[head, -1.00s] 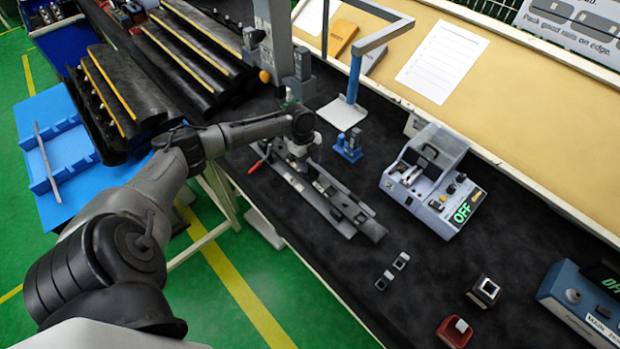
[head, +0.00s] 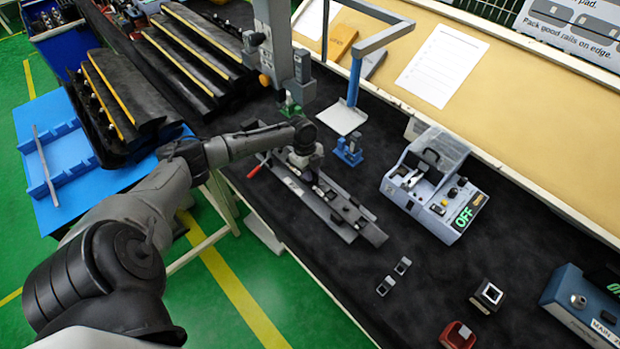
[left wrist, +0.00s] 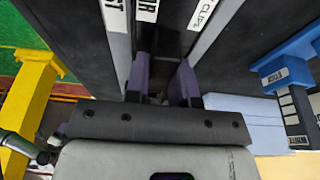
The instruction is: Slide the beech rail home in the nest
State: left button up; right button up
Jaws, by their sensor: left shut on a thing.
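The nest (head: 316,206) is a long grey fixture on the black bench mat, with a red-handled lever at its upper left end. A dark grey rail (head: 372,234) lies along it, its lower right end reaching past the fixture; no beech colour shows. My left gripper (head: 303,165) is over the upper part of the nest, shut on the rail. In the left wrist view the purple-grey fingers (left wrist: 166,88) stand either side of a dark strip between labelled grey bars (left wrist: 205,22). The rail's held part and its seating are mostly hidden. My right gripper is not in view.
A blue stand (head: 348,150) and a grey-blue machine reading OFF (head: 435,182) stand right of the nest. A grey post (head: 277,45) rises behind my gripper. Small square parts (head: 393,275) lie at lower right. Ribbed black racks (head: 125,95) are at left.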

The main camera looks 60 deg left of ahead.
pick_arm(q)
grip_shut()
jog(key=shift+s+a, duration=0.15)
jog(key=shift+a, duration=0.45)
dwell(0.3)
jog(key=shift+s+a+f+b, duration=0.1)
jog(key=shift+a+b, duration=0.1)
jog(key=shift+a, duration=0.25)
jog(key=shift+s+a+f+b, duration=0.1)
jog(key=shift+a+b, duration=0.1)
jog(key=shift+a, duration=0.25)
jog(key=o, duration=0.7)
grip_release()
jog(key=shift+s, duration=0.1)
jog(key=shift+o, duration=1)
jog(key=shift+r, duration=0.1)
